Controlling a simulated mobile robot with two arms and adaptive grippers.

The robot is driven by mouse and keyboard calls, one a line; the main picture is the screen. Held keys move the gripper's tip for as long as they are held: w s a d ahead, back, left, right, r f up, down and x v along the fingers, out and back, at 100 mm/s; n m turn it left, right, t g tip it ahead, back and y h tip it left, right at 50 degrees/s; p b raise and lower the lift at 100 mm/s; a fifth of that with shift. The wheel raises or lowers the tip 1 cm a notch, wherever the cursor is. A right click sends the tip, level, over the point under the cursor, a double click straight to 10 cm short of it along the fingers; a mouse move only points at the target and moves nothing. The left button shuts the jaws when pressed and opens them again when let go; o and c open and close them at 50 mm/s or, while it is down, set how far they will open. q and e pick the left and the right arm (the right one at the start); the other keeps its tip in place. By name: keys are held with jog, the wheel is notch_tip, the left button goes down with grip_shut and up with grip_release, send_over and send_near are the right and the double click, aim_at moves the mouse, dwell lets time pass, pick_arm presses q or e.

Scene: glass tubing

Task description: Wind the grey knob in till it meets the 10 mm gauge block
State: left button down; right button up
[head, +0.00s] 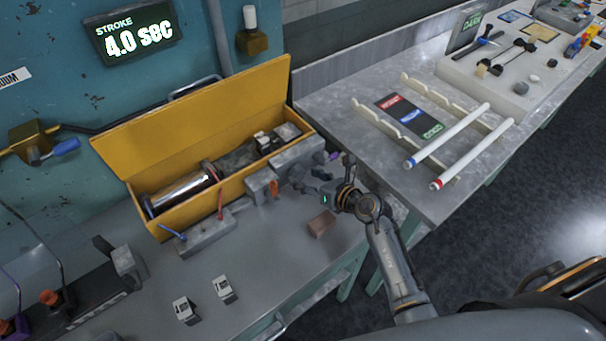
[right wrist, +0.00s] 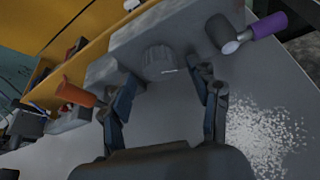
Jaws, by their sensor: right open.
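The grey knob (right wrist: 162,62) shows in the right wrist view, a ribbed round knob on the front of a grey block (right wrist: 125,48). My right gripper (right wrist: 170,88) is open, its two fingers apart on either side just in front of the knob. I see no clear contact with it. In the head view my right gripper (head: 302,184) is at the right end of the yellow box, and the knob is hard to make out there. Two small pale-topped blocks, one left (head: 184,310) and one right (head: 225,289), lie on the bench; their markings are unreadable. My left gripper is not in view.
The yellow box (head: 228,105) holds a cylinder assembly. An orange lever (right wrist: 80,92) and a purple handle (right wrist: 268,25) flank the knob. A brown block (head: 321,224) lies near my right gripper. The bench front is mostly clear.

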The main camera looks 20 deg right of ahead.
jog(key=shift+x, duration=1.05)
jog(key=c, duration=1.2)
